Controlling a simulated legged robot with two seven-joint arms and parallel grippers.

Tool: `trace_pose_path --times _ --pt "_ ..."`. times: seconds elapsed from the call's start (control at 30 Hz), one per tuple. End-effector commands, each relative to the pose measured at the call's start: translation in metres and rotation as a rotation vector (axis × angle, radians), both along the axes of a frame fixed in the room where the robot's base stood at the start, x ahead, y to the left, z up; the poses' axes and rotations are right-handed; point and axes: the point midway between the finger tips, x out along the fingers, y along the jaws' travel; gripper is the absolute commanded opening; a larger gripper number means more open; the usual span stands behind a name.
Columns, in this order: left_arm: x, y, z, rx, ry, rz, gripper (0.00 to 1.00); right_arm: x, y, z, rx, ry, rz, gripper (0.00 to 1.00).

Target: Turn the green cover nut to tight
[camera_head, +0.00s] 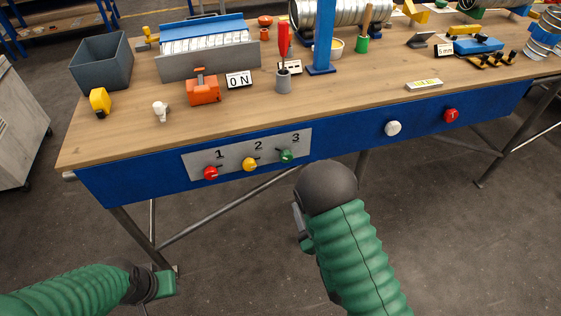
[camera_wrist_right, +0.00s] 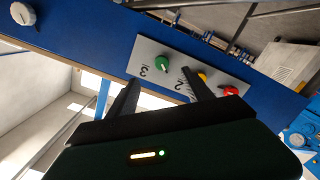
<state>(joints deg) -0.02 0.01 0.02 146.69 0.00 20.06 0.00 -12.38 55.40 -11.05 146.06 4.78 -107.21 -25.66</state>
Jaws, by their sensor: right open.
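The green cover nut (camera_head: 286,156) sits under the number 3 on a grey panel (camera_head: 230,158) on the table's blue front. It also shows in the right wrist view (camera_wrist_right: 162,62), between the two finger lines and beyond the tips. My right gripper (camera_wrist_right: 160,77) is open and empty, apart from the nut. In the head view my right forearm and dark wrist hide most of that gripper, below and right of the panel. My left gripper (camera_head: 166,283) is low at the left, away from the table; its jaw opening cannot be made out.
A yellow nut (camera_head: 249,164) and a red nut (camera_head: 210,173) sit beside the green one on the panel. A white knob (camera_head: 393,128) and a red button (camera_head: 451,115) are farther right. The table top (camera_head: 130,132) holds tools and bins. The floor in front is clear.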

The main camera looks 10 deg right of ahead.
Motion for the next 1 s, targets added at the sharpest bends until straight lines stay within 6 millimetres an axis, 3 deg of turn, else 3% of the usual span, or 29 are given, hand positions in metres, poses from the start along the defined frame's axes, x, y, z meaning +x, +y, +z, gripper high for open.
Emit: trace_pose_path --times 0.23,0.6,0.7,1.0 --pt "0.000 0.001 -0.023 0.000 -0.001 0.001 0.36 0.004 0.002 -0.002 -0.023 -0.061 0.019 0.59" --pt "0.000 0.001 -0.105 0.000 0.000 0.001 0.36 0.053 0.001 -0.008 -0.016 -0.062 0.018 0.59" --pt "-0.001 0.001 -0.098 0.000 0.000 0.001 0.36 0.078 0.002 0.001 -0.018 -0.057 0.018 0.59" --pt "0.000 0.002 -0.108 0.000 -0.001 0.001 0.36 0.148 0.003 0.000 -0.017 -0.054 0.017 0.59"
